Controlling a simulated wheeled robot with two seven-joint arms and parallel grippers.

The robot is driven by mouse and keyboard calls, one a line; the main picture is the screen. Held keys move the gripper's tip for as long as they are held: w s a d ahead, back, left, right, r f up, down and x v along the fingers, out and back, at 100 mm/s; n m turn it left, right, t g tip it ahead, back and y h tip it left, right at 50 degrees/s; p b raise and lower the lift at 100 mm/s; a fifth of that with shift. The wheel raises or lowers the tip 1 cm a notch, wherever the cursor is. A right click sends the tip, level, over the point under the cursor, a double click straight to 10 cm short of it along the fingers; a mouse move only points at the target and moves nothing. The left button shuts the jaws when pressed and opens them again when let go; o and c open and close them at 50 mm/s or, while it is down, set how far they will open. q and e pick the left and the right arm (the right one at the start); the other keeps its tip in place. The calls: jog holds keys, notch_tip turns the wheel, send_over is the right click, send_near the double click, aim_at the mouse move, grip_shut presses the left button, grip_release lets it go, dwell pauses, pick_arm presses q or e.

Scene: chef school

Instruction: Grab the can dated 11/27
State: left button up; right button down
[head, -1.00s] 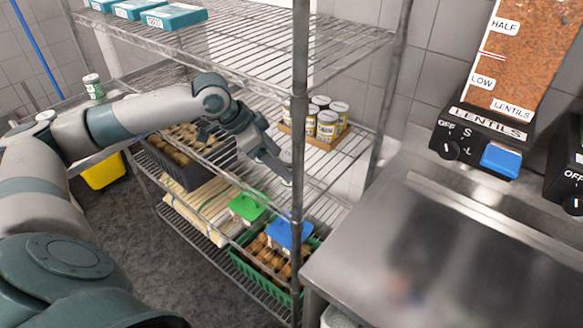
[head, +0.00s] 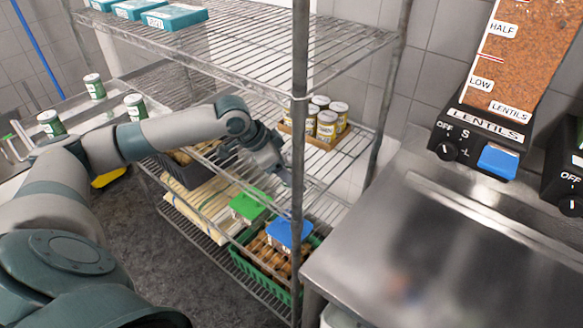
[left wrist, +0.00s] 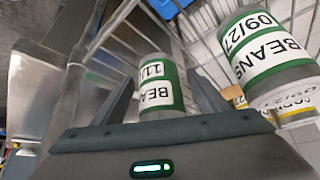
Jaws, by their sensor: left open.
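A can with a green and white label (left wrist: 160,88) reads "BEA" and begins "11/" in the left wrist view; the rest of its date is hidden. My left gripper (left wrist: 158,100) is open, with this can seen between its fingers. In the head view my left gripper (head: 282,174) is at the middle shelf, partly behind the front post, and I cannot make out this can there. A second green-labelled can (left wrist: 268,52) reads "09/27 BEANS" and is to the right. My right gripper is not in view.
The wire rack's front post (head: 299,130) stands close to my left gripper. Yellow-labelled cans (head: 327,124) sit in a tray on the shelf, to the right. More green-labelled cans (head: 135,105) stand on the left counter. A steel counter (head: 440,250) is at right.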

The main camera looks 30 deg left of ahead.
pick_arm(q)
jog(key=shift+c, duration=0.4)
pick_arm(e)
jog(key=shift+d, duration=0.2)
pick_arm(q)
jog(key=c, duration=1.3)
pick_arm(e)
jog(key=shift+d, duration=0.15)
pick_arm(q)
jog(key=shift+r, duration=0.1)
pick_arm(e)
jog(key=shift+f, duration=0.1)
